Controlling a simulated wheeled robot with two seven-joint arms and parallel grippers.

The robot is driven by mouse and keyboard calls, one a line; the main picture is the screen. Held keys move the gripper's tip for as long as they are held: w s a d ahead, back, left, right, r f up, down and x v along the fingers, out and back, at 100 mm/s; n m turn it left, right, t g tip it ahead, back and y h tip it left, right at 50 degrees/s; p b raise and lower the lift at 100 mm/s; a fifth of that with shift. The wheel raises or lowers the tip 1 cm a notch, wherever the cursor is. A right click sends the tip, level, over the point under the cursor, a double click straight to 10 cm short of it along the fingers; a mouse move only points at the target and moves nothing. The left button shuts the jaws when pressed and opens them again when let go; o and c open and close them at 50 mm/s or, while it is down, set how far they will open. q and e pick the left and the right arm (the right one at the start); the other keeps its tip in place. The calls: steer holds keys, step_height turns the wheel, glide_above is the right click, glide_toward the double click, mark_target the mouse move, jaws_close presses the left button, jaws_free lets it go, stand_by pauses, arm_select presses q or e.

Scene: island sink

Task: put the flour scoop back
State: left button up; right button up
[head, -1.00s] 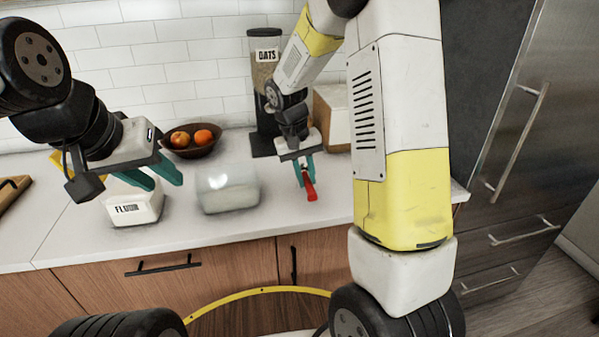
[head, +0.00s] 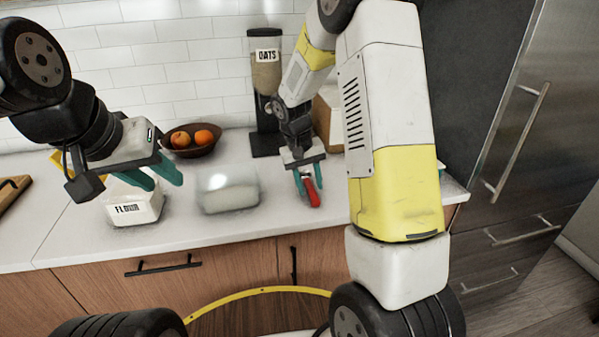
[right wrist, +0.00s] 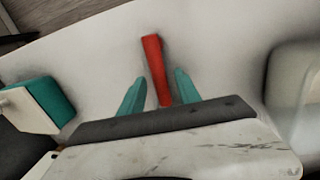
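The red flour scoop (head: 313,195) lies on the white counter, right of the clear container. My right gripper (head: 309,180) is over it with its fingers apart. In the right wrist view, the scoop (right wrist: 154,62) sits between the open teal fingertips, with a gap on each side. Only its red part shows clearly. The white canister labelled flour (head: 135,210) stands at the left of the counter, its top partly hidden by my left gripper (head: 162,178). That gripper is open, with no object visible between its fingers.
A clear container (head: 228,190) stands between the canister and the scoop. Behind are a fruit bowl (head: 193,148), an oats dispenser (head: 266,95) and a box (head: 328,115). A teal and white object (right wrist: 40,100) lies nearby. A cutting board (head: 12,190) is at far left.

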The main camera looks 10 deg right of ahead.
steer(key=shift+r, duration=0.15)
steer(key=v, duration=1.2)
steer(key=s+r+t+y, duration=0.2)
steer(key=s+r, duration=0.3)
steer(key=s, duration=0.6)
steer(key=s+r+t+y, duration=0.2)
steer(key=s+r+t, duration=0.2)
steer(key=s, duration=0.7)
steer(key=shift+s+d+r+y, duration=0.3)
steer(key=shift+s+d+r, duration=0.1)
steer(key=shift+r, duration=0.1)
steer(key=shift+c, duration=0.5)
steer(key=shift+a, duration=0.15)
